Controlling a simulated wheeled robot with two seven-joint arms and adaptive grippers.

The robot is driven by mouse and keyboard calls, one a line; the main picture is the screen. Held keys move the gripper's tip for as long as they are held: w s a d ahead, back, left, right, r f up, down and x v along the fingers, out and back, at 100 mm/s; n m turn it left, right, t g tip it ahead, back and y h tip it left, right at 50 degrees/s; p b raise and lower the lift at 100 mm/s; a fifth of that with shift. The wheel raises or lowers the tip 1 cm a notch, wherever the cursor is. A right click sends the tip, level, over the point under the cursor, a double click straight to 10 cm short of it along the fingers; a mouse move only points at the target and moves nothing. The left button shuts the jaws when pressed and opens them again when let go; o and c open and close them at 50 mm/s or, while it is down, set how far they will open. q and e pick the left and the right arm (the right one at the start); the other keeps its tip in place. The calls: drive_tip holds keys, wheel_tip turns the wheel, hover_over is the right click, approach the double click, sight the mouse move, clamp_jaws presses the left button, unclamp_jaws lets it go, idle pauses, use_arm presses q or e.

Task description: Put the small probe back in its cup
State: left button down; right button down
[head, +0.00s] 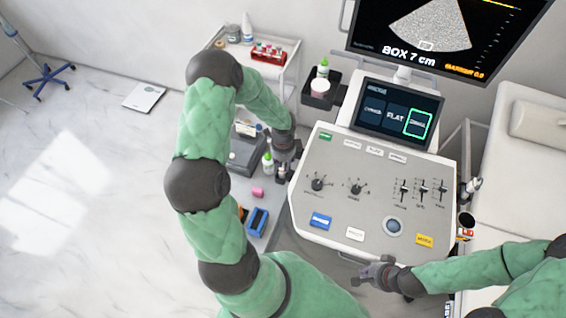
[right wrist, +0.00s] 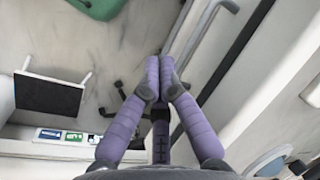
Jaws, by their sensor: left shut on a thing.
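My left gripper (head: 287,168) is at the left edge of the ultrasound console (head: 335,160). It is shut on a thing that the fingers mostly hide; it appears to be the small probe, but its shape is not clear. A dark round cup (head: 466,219) is on the console's right side, and a pale probe-like piece (head: 473,186) sits above it. Which cup belongs to the small probe I cannot tell. My right gripper (head: 371,273) is in front of the console's lower edge. In the right wrist view its purple fingers (right wrist: 158,78) are together with nothing between them.
A white cart (head: 293,85) with a red rack stands behind. A dark tray (head: 320,100) holds bottles. A bed (head: 520,175) stands at right. Open floor lies left.

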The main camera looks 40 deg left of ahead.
use_arm(q)
drive_tip(key=shift+f, duration=0.25)
idle(0.5)
drive_tip(key=c, duration=0.9)
unclamp_jaws()
drive_tip(key=shift+r, duration=0.1)
